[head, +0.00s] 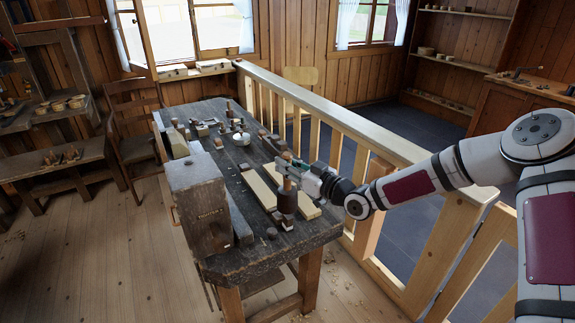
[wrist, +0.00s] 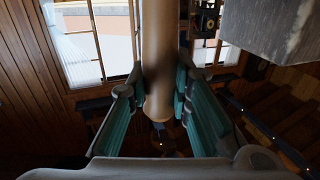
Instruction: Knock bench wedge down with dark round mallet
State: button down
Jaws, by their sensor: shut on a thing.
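My gripper (head: 289,170) is at the near right of the workbench and is shut on the handle of a dark round mallet (head: 287,203). The mallet is upright, head down, over or on the bench top; I cannot tell whether it touches. In the wrist view the pale wooden handle (wrist: 158,45) stands between the two teal finger pads of my gripper (wrist: 157,92). I cannot pick out the bench wedge with certainty among the small dark pieces on the bench. A small dark block (head: 272,233) lies near the mallet, at the near end.
The dark workbench (head: 285,245) carries pale boards (head: 259,188), a white pot (head: 241,138) and several small tools. A wooden railing (head: 350,125) runs along the right. A chair (head: 133,125) stands left.

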aim_at(288, 190)
jog(key=shift+d+f+b, duration=0.1)
jog(key=shift+f+b, duration=0.55)
jog(key=shift+f, duration=1.2)
jog(key=shift+s, duration=0.1)
jog(key=shift+r+p, duration=0.4)
jog(key=shift+r, duration=1.25)
jog(key=shift+f, duration=0.1)
jog(key=shift+f+b, duration=0.75)
jog(key=shift+f, duration=1.2)
jog(key=shift+r, duration=0.1)
